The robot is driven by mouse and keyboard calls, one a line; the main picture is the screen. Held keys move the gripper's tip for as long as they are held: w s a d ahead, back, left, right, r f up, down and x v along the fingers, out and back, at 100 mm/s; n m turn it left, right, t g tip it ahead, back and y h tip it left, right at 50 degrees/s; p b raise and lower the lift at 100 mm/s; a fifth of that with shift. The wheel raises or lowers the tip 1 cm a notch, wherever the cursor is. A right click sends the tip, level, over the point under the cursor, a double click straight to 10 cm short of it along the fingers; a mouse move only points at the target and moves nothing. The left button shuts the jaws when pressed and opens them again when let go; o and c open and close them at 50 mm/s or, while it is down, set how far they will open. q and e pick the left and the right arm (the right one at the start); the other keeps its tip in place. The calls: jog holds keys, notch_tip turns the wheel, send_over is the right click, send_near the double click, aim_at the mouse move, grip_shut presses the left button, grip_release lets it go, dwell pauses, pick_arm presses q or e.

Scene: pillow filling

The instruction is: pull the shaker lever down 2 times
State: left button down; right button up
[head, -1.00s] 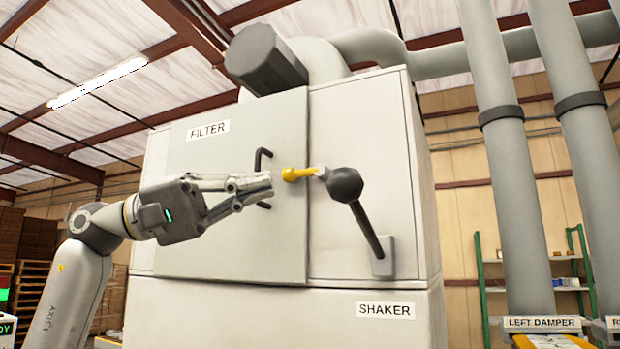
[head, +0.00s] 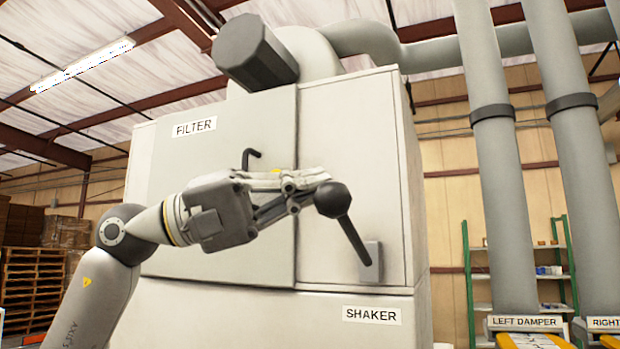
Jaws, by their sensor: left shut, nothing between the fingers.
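The shaker lever is a dark rod with a round black knob (head: 332,200) at its upper end. It slants down to a grey pivot plate (head: 371,262) on the right part of the cabinet, above the SHAKER label (head: 371,315). My left gripper (head: 317,184) is shut and empty, its fingertips just left of and slightly above the knob. I cannot tell whether they touch it. The gripper hides most of the yellow latch (head: 276,171). My right gripper is not in view.
The filter door with the FILTER label (head: 194,127) and a dark handle (head: 250,158) lies behind my left arm. Large grey pipes (head: 497,160) stand at the right, above the LEFT DAMPER label (head: 527,322). A green shelf (head: 516,270) stands behind them.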

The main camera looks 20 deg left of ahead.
pick_arm(q)
jog(key=shift+d+f, duration=0.1)
jog(key=shift+d, duration=0.1)
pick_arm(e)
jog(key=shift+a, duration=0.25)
pick_arm(q)
jog(key=shift+a+f, duration=0.1)
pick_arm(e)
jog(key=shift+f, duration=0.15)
